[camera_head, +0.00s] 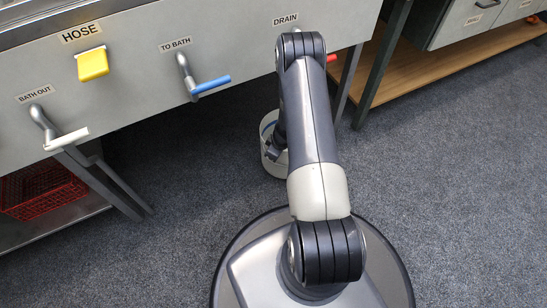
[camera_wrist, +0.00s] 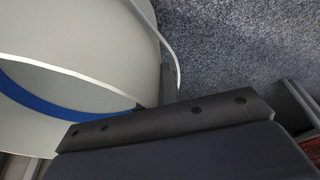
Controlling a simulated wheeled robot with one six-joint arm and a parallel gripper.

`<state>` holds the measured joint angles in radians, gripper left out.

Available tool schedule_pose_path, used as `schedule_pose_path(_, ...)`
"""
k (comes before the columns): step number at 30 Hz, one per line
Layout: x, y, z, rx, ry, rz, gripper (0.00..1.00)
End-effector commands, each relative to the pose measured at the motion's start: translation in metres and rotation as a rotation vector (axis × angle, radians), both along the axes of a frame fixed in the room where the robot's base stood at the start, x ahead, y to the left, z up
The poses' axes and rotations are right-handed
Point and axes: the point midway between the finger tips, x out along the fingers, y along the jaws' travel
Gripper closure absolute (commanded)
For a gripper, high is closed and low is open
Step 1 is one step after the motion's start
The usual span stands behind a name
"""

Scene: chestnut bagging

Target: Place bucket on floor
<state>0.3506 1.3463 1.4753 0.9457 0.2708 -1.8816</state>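The bucket (camera_head: 275,169) is pale grey-white and stands below the front panel, partly hidden behind my arm. Its base looks at or very near the floor; I cannot tell if it touches. My gripper (camera_head: 275,148) is at the bucket, its dark end overlapping the near side. In the wrist view the bucket (camera_wrist: 75,25) fills the upper left, with a blue band inside and a thin pale handle curving along its right side. The dark gripper (camera_wrist: 170,122) crosses in front of it. Whether the fingers are closed on the rim or handle is hidden.
A grey panel (camera_head: 130,75) carries a yellow hose fitting (camera_head: 93,64), a blue-handled tap (camera_head: 210,86) and a white-handled tap (camera_head: 66,140). A red basket (camera_head: 42,190) sits on a low shelf. Carpet (camera_head: 460,190) is clear at right.

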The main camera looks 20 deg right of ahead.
Motion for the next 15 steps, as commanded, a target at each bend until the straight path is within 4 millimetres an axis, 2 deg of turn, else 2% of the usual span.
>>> schedule_pose_path(1, -0.0003, 0.0001, -0.0108, 0.000, 0.001, 0.000, 1.00)
schedule_pose_path(3, 0.0002, -0.0001, -0.0145, -0.001, -0.001, 0.000, 1.00)
schedule_pose_path(15, 0.0004, -0.0002, -0.0170, 0.000, -0.002, 0.001, 1.00)
